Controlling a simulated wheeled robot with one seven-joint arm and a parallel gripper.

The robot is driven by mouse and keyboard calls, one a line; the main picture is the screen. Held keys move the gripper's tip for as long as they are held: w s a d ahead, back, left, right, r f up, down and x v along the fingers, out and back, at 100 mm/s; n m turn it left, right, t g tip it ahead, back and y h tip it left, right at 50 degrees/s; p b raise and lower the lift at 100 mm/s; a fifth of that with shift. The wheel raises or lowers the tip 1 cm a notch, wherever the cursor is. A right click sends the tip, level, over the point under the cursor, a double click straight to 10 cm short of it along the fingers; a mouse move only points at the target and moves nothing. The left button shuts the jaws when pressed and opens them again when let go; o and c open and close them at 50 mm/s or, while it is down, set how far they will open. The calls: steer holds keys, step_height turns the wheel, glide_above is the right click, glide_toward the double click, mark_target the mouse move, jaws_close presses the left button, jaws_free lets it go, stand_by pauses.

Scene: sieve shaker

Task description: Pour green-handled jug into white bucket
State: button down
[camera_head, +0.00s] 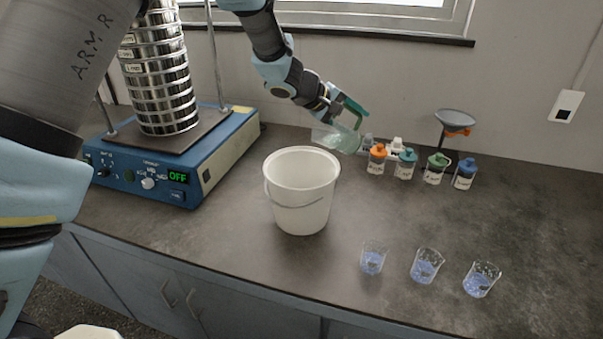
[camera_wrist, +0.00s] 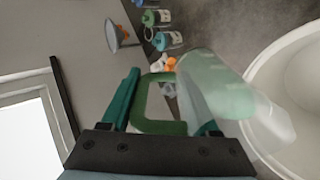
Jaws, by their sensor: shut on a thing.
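The white bucket (camera_head: 300,205) stands upright on the counter, its wire handle hanging at its side. Its rim also shows at the right of the wrist view (camera_wrist: 254,68). My gripper (camera_head: 349,108) is shut on the green handle of the clear jug (camera_head: 336,138), behind and to the right of the bucket. The jug looks tilted and held above the counter, near the bucket's rim but not over its opening. In the wrist view, my gripper's teal fingers (camera_wrist: 160,92) flank the green handle (camera_wrist: 160,127), with the pale jug body (camera_wrist: 214,80) beside it. Its contents are unclear.
A blue sieve shaker (camera_head: 225,150) with a stack of metal sieves (camera_head: 160,80) stands left. Several capped bottles (camera_head: 405,163) and a funnel on a stand (camera_head: 456,117) are behind right. Three beakers with blue contents (camera_head: 425,267) stand at the front right.

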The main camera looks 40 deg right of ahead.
mark_target(338, 121)
steer(key=shift+w+a+r+h+b, duration=0.1)
steer(key=shift+a+h+b, duration=0.15)
steer(key=shift+h+b, duration=0.95)
steer(key=shift+w+a+g+h+b, duration=0.15)
steer(key=shift+a+g+h+b, duration=0.4)
steer(key=shift+b, duration=1.35)
steer(key=shift+a+b, duration=0.1)
steer(key=shift+b, duration=0.5)
steer(key=b, duration=0.2)
steer(key=a+h+b, duration=0.1)
steer(key=b, duration=0.2)
steer(key=shift+w+a+r, duration=0.25)
steer(key=shift+a+r, duration=0.05)
steer(key=shift+r, duration=0.1)
steer(key=shift+a+r+h+b, duration=0.15)
steer(key=shift+a+h+b, duration=0.15)
steer(key=shift+b, duration=0.65)
steer(key=shift+w+b, duration=0.1)
steer(key=shift+b, duration=0.35)
steer(key=b, duration=0.2)
steer(key=h+b, duration=0.1)
steer(key=b, duration=0.1)
steer(key=shift+w+a+f+g+b, duration=0.1)
steer(key=shift+a+f+g+b, duration=0.15)
steer(key=shift+a+b, duration=0.15)
